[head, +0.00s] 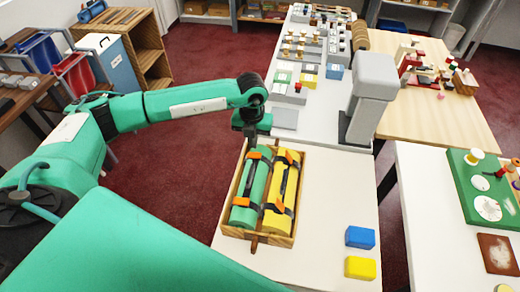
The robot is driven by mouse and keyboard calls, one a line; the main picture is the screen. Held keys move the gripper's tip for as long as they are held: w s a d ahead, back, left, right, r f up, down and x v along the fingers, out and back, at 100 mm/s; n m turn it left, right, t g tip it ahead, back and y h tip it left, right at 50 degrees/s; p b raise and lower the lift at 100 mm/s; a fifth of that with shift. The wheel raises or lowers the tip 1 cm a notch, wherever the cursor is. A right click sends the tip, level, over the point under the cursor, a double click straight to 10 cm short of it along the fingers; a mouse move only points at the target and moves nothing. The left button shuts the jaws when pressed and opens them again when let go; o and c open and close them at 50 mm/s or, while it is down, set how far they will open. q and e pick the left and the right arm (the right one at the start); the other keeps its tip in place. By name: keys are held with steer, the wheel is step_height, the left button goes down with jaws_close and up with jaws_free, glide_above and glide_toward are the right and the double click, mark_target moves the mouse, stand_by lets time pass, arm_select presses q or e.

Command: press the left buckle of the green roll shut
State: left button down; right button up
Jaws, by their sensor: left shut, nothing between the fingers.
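The green roll (250,187) lies in a wooden tray (295,229) on the white counter, beside a yellow roll (277,192). Dark straps with orange buckle parts cross the green roll: one orange part (256,156) near its far end, another (241,202) near its near end. Whether either buckle is shut is too small to tell. My left gripper (251,143) is shut and empty, pointing down at the far end of the green roll, close to the far orange part. I cannot tell whether it touches. My right gripper is not in view.
A blue block (360,237) and a yellow block (361,268) lie on the counter to the right of the tray. A grey post-like device (372,92) stands behind. The counter between tray and blocks is clear. Another table (430,235) is at the right.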

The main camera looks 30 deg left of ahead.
arm_select(q)
step_height(320, 180, up, 5)
steer(key=shift+f+p, duration=0.1)
steer(key=shift+p, duration=0.95)
